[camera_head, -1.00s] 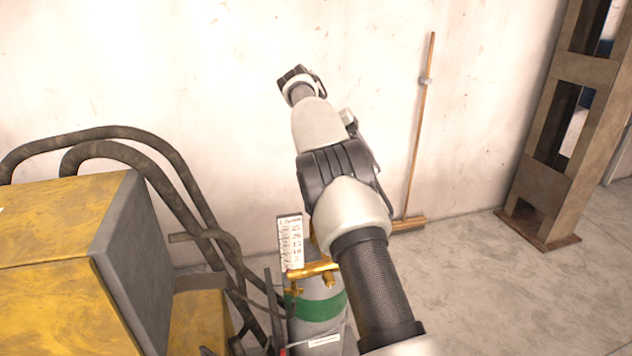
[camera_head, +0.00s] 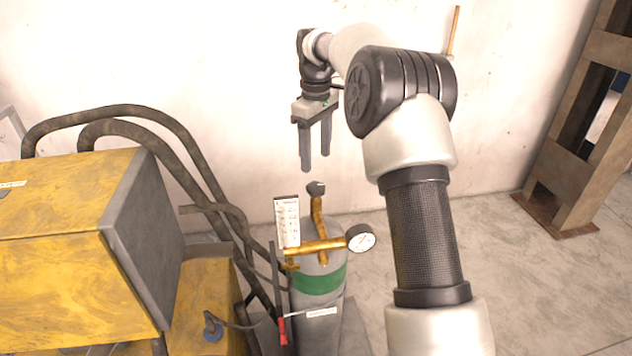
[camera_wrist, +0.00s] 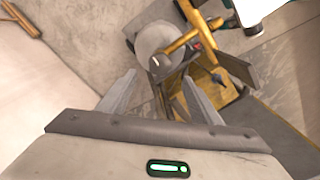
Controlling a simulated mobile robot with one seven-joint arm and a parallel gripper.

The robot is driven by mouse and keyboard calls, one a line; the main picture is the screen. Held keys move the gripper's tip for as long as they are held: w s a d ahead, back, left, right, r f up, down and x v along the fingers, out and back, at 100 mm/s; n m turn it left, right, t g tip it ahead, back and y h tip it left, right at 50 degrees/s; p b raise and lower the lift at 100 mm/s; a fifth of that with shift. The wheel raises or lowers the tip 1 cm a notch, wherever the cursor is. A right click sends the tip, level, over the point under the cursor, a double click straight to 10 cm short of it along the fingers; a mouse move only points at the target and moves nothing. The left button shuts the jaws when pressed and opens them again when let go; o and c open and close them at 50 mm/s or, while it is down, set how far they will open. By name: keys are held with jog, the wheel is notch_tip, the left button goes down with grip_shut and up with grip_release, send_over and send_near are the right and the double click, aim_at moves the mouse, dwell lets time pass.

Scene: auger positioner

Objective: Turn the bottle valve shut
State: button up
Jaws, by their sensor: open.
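The gas bottle (camera_head: 320,283) is grey with a green band and stands upright beside the yellow machine. Its valve knob (camera_head: 316,187) is a small dark-grey knob on top of a brass stem. A brass regulator (camera_head: 315,246) with a round gauge (camera_head: 360,239) and a white flow scale (camera_head: 287,222) is fitted to it. My gripper (camera_head: 316,164) is open and empty, pointing down, a little above the knob and apart from it. In the wrist view the bottle (camera_wrist: 155,38) and the knob (camera_wrist: 154,63) lie beyond and between the open fingers (camera_wrist: 158,90).
The yellow machine (camera_head: 75,250) with thick dark hoses (camera_head: 180,130) stands to the left of the bottle. A white wall (camera_head: 230,60) is behind. A rusty steel column (camera_head: 580,130) stands at the right, with bare concrete floor (camera_head: 500,280) before it.

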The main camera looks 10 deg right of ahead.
aim_at(316, 185)
notch_tip(316, 185, down, 9)
jog(key=shift+r, duration=0.1)
dwell(0.3)
jog(key=c, duration=1)
